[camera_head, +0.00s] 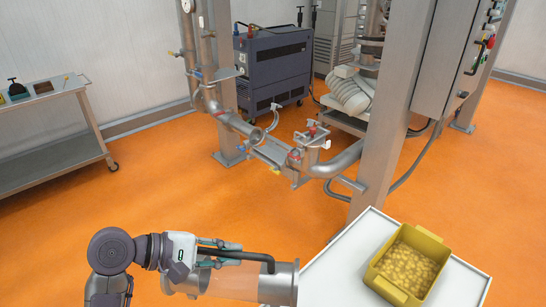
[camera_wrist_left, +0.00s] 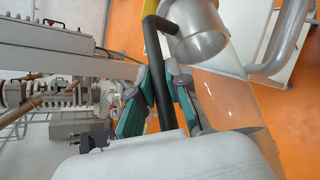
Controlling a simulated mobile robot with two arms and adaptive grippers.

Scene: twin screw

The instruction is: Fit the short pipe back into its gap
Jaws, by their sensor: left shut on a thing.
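The short pipe (camera_head: 235,280) has a clear middle, steel ends and a black handle (camera_head: 245,255). It lies roughly level at the bottom of the head view, left of the white table. My left gripper (camera_head: 212,254) is shut on the black handle. In the left wrist view its green-padded fingers (camera_wrist_left: 158,100) close around the handle, with the clear pipe (camera_wrist_left: 232,95) on the right. The gap lies farther back, between an open pipe end (camera_head: 256,136) on the left and the fixed pipe (camera_head: 335,165) on the right. My right gripper is not in view.
A white table (camera_head: 335,270) with a yellow bin (camera_head: 425,240) of small round items stands at lower right. A steel post (camera_head: 385,130) rises right of the gap. A steel cart (camera_head: 60,150) is at left. Orange floor (camera_head: 190,200) between short pipe and gap is clear.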

